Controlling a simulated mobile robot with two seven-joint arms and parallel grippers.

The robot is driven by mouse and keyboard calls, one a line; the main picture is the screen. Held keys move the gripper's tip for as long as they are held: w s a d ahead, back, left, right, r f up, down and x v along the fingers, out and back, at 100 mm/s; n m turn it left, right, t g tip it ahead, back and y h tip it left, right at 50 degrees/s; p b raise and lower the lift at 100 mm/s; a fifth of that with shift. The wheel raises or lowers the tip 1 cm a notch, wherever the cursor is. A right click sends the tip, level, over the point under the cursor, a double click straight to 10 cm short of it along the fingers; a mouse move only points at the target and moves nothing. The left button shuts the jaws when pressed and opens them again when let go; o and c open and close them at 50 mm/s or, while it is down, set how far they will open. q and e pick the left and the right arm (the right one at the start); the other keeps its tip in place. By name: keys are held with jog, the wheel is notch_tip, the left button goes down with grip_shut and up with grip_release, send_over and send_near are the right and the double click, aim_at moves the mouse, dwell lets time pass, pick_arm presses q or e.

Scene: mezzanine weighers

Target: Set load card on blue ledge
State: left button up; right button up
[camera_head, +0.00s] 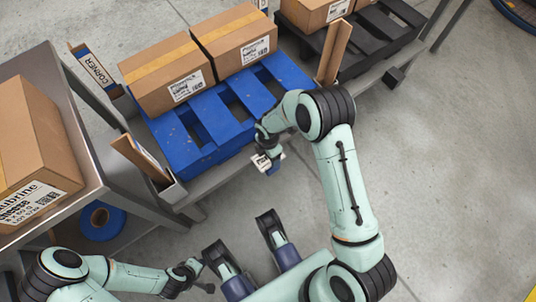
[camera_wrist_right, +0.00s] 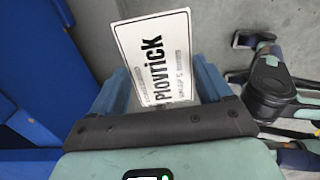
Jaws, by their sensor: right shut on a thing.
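The load card is a white card printed "PLOVRICK". My right gripper (camera_head: 270,160) is shut on it. In the head view the card (camera_head: 260,163) hangs in the jaws just off the front right side of the blue pallet-like ledge (camera_head: 189,157). In the right wrist view the card (camera_wrist_right: 155,55) stands up between the two blue fingers, its print facing the camera. The blue ledge also shows at the left of that view (camera_wrist_right: 30,70), apart from the card. My left gripper (camera_head: 198,275) is low in the head view, empty, with its fingers apart.
Two cartons (camera_head: 167,75) (camera_head: 235,40) stand on the back of the blue ledge. Upright corner boards (camera_head: 334,52) (camera_head: 140,158) flank it. A metal table (camera_head: 87,165) with a large carton (camera_head: 35,140) stands at left. A dark pallet (camera_head: 375,35) lies behind. Bare floor is at right.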

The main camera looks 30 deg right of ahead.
pick_arm(q)
jog(key=shift+s+f, duration=0.25)
jog(key=shift+s, duration=0.1)
pick_arm(e)
jog(key=shift+f, duration=0.55)
pick_arm(q)
jog(key=shift+f, duration=0.1)
pick_arm(e)
jog(key=shift+f, duration=0.1)
jog(key=shift+f, duration=0.1)
jog(key=o, duration=0.9)
pick_arm(q)
jog(key=shift+s, duration=0.15)
pick_arm(e)
jog(key=shift+o, duration=0.2)
jog(key=shift+r, duration=0.4)
pick_arm(q)
jog(key=w+r+t+p, duration=0.2)
jog(key=w+r+p, duration=0.1)
jog(key=w+r, duration=0.3)
jog(key=shift+w+d, duration=0.45)
jog(key=shift+w, duration=0.05)
pick_arm(e)
notch_tip(320, 180, up, 12)
jog(key=shift+f, duration=0.15)
